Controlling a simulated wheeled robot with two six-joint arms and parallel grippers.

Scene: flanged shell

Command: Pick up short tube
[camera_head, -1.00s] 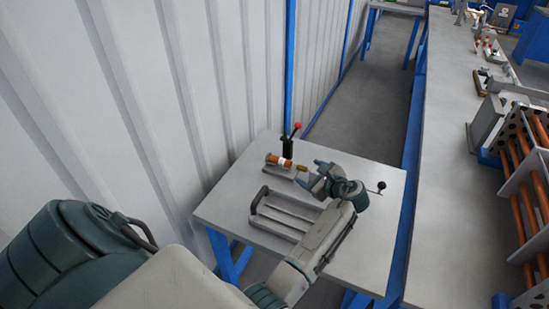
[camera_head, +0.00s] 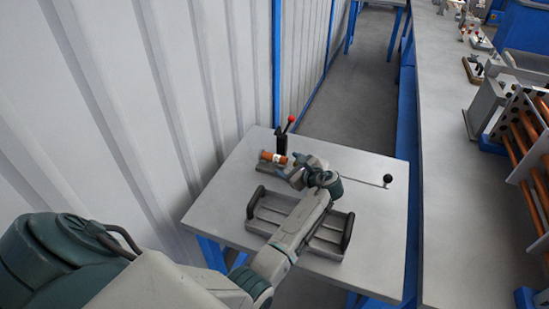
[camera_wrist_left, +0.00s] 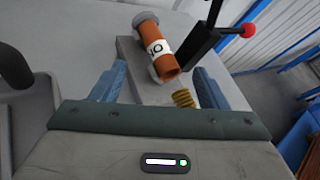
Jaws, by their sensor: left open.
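The short tube (camera_head: 273,157) is copper-orange with a white printed band. It lies in a grey fixture at the back left of the small table. In the left wrist view the tube (camera_wrist_left: 155,46) lies ahead of the fingers, slanting, with its open end nearest me. A flange shows at its far end. A brass coil-like piece (camera_wrist_left: 183,98) sits between the fingers, just before the tube's open end. My left gripper (camera_head: 291,168) is open and empty beside the fixture, and both blue fingers (camera_wrist_left: 158,85) show in the wrist view, apart from the tube. My right gripper is out of view.
A black clamp post with a red-knobbed lever (camera_head: 290,122) stands right behind the tube. A grey tray with dark handles (camera_head: 330,241) lies under my forearm. A black-knobbed rod (camera_head: 388,180) is at the table's right. A corrugated wall (camera_head: 150,110) rises at left.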

